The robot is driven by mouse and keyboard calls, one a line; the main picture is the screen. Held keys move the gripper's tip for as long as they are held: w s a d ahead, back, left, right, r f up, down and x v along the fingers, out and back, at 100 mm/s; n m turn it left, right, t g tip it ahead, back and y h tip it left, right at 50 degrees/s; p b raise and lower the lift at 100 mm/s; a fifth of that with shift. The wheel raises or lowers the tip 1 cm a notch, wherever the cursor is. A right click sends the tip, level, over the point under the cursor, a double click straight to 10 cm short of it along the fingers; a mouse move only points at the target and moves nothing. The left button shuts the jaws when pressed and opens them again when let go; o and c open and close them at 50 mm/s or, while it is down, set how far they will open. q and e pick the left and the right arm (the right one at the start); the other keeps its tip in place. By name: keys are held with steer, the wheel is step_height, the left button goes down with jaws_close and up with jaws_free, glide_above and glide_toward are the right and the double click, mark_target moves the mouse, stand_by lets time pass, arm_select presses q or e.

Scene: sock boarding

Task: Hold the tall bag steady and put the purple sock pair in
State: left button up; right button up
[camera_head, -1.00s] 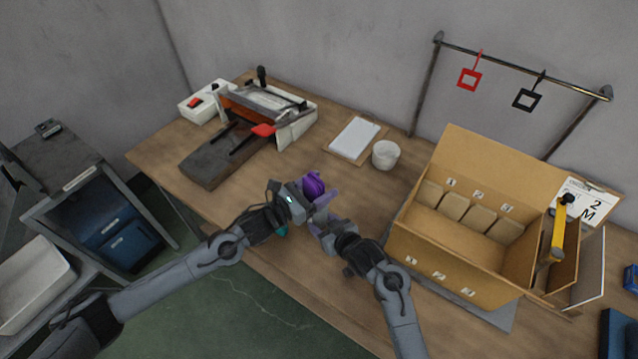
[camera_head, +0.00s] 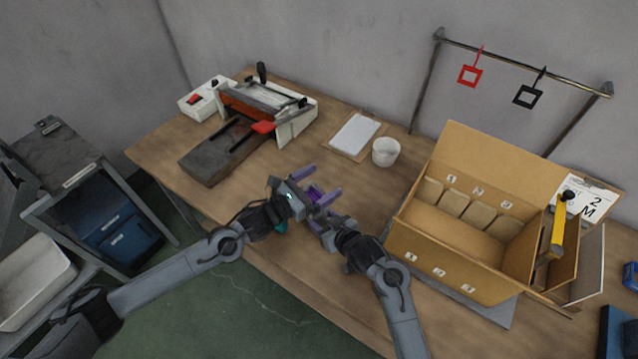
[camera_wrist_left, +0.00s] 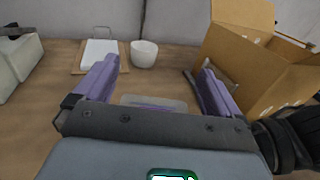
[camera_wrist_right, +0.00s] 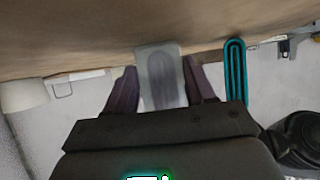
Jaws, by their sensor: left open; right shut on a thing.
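The purple sock pair (camera_head: 315,191) shows as a small dark purple patch between my grippers. In the left wrist view a purple strip (camera_wrist_left: 152,104) shows at the mouth of a clear bag (camera_wrist_left: 170,101); how deep it sits is hard to tell. My left gripper (camera_head: 322,179) is open, its purple fingers spread above the bag. My right gripper (camera_wrist_right: 160,68) is shut on the bag, with the translucent panel (camera_wrist_right: 160,58) between its fingers and a darker shape visible inside. My grippers hide most of the bag in the head view.
The open carton (camera_head: 450,255) with small tan packs stands to the right. A white cup (camera_head: 386,152) and clipboard (camera_head: 355,136) lie behind my grippers; a sealer-like machine (camera_head: 262,105) is at the back left. A teal loop (camera_wrist_right: 235,75) shows beside the bag.

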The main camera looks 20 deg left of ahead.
arm_select(q)
step_height(320, 180, up, 10)
steer(key=shift+f, duration=0.15)
stand_by(0.3)
arm_select(e)
steer(key=o, duration=0.9)
